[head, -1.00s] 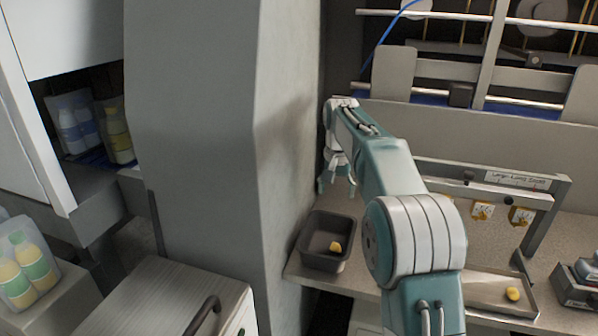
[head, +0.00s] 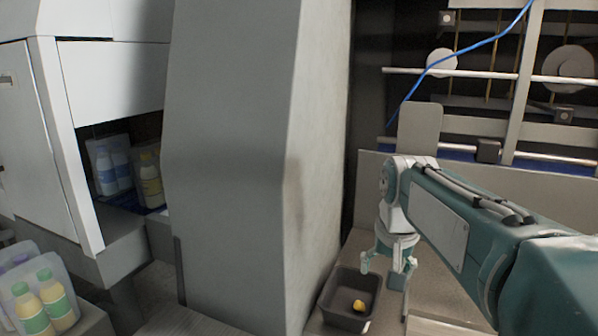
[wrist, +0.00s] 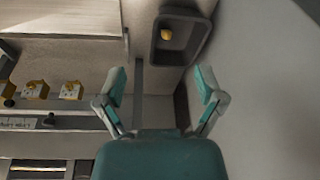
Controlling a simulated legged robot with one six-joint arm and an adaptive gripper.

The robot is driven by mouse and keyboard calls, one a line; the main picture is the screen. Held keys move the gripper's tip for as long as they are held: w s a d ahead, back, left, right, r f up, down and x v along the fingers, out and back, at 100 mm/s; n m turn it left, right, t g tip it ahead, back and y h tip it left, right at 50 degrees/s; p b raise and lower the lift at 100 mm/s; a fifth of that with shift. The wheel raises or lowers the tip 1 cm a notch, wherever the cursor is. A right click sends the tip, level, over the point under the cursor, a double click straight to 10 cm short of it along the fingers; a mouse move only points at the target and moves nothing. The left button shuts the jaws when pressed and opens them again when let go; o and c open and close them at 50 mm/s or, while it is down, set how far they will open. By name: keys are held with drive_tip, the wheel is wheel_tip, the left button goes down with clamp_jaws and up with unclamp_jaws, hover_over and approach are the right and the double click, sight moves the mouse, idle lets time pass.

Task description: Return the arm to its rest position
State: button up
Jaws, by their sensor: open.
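My gripper (head: 388,268) hangs at the end of my teal and white arm, above the counter and close to the dark grey bin in the head view. In the wrist view my gripper (wrist: 160,90) has its two teal fingers spread wide with nothing between them. The dark grey bin (head: 336,318) holds one yellow object (head: 358,305). The bin (wrist: 157,50) and the yellow object (wrist: 166,34) also show in the wrist view, beyond the fingertips.
A large grey column (head: 235,170) stands left of the bin. A machine with rails (head: 450,72) and a blue cable (head: 470,45) is behind the counter. Bagged bottles (head: 45,300) sit at lower left. In the wrist view, yellow items on white plates (wrist: 70,90) line a rail.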

drive_tip(key=s+f+n+t, duration=0.1)
drive_tip(key=s+f, duration=0.3)
drive_tip(key=s, duration=0.6)
drive_tip(key=s+f+n+t, duration=0.1)
drive_tip(key=s+f, duration=0.2)
drive_tip(key=s, duration=0.6)
drive_tip(key=shift+s+f+t, duration=0.4)
drive_tip(key=shift+d, duration=0.15)
